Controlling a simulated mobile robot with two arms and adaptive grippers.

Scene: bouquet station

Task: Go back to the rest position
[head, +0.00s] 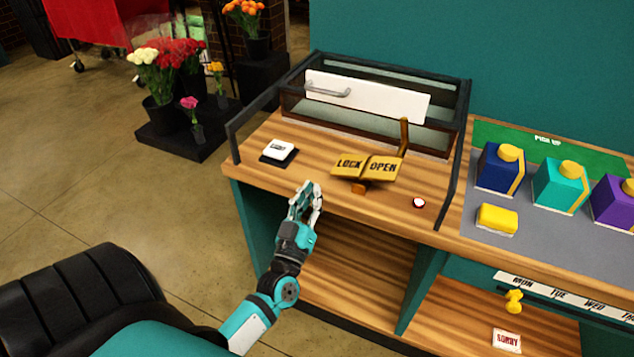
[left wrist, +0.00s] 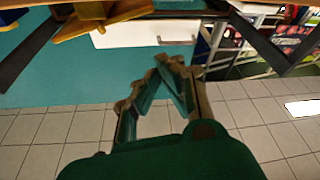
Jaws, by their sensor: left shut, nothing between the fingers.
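My left gripper (head: 306,203) is in front of the wooden counter's front edge, left of centre in the head view. It is shut and empty, and it touches nothing that I can make out. In the left wrist view the same gripper (left wrist: 168,65) has its fingertips together, with a teal wall and a white panel with a handle (left wrist: 145,32) beyond. My right gripper is in neither view.
The counter (head: 330,212) carries a LOCK/OPEN lever sign (head: 367,167), a white-and-black switch (head: 279,151), a red-and-white button (head: 418,202) and a glass case with a white panel (head: 366,96). Boxes, among them a teal one (head: 560,186), stand right. Flower buckets (head: 160,115) stand left.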

